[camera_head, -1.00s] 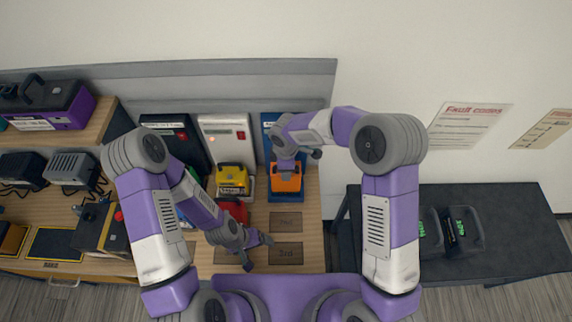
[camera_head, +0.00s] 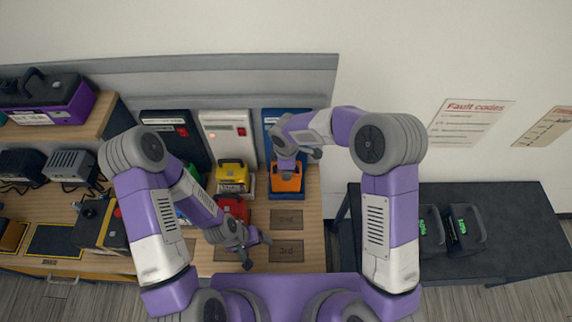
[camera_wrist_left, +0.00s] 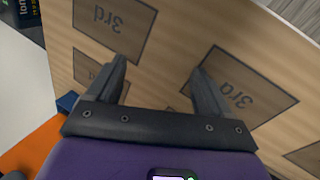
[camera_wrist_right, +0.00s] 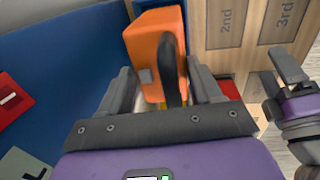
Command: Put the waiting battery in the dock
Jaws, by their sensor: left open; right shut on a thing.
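An orange battery (camera_head: 286,180) with a dark handle is at the blue dock (camera_head: 271,126), over its lower part. My right gripper (camera_head: 286,158) is shut on it; in the right wrist view the handle of the orange battery (camera_wrist_right: 155,55) stands between the fingers. I cannot tell whether the battery is fully seated. A yellow battery (camera_head: 232,176) sits at the white dock (camera_head: 226,138). A red battery (camera_head: 235,207) stands in front of it, partly hidden by my left arm. My left gripper (camera_head: 258,252) is open and empty above the wooden bench near the marked spots.
Marked spots such as "3rd" (camera_head: 286,250) lie bare on the bench. A black dock (camera_head: 172,132) stands left of the white one. A dark side table (camera_head: 520,230) at right holds black items (camera_head: 467,226) with green displays. A cluttered shelf (camera_head: 85,128) is at left.

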